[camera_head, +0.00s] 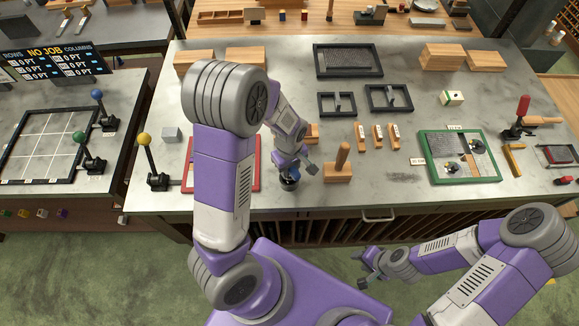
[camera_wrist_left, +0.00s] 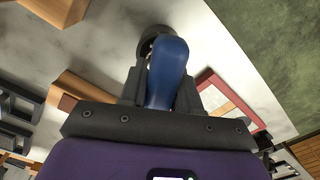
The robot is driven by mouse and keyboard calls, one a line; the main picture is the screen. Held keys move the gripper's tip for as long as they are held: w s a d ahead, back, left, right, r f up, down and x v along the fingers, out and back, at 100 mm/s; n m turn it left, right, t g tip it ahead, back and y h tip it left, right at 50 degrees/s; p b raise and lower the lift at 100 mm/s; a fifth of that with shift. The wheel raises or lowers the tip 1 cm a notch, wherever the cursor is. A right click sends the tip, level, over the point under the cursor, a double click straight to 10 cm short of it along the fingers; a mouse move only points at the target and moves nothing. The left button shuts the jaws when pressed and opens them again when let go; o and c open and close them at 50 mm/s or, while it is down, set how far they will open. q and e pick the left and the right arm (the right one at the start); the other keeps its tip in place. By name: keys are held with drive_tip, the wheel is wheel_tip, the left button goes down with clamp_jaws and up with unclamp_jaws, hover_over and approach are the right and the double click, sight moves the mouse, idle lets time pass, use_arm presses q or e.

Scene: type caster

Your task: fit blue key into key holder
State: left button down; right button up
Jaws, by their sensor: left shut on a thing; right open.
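The blue key shows as a rounded blue handle (camera_wrist_left: 168,72) between the fingers of my left gripper (camera_wrist_left: 160,88) in the left wrist view. In the head view my left gripper (camera_head: 298,170) is near the table's front edge, shut on the blue key (camera_head: 292,175). A dark round piece (camera_head: 289,185) sits directly below the key, and its dark rim (camera_wrist_left: 152,36) shows beyond the handle in the wrist view. I cannot tell whether it is the key holder, or whether the key is inside it. My right gripper (camera_head: 370,266) is open and empty, in front of the table.
A wooden block with an upright peg (camera_head: 338,170) stands just right of my left gripper. A red-framed tray (camera_head: 254,176) lies to the left, partly behind my arm. A green-framed board (camera_head: 436,180) lies further right. A yellow-knobbed lever (camera_head: 145,140) stands at the left edge.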

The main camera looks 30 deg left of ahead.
use_arm(q)
drive_tip(key=shift+f+b, duration=0.55)
drive_tip(key=shift+f, duration=0.15)
drive_tip(key=c, duration=0.7)
unclamp_jaws()
drive_tip(key=shift+r, duration=0.1)
wheel_tip(320, 180, up, 7)
drive_tip(key=shift+r+p, duration=0.2)
drive_tip(key=shift+p, duration=0.4)
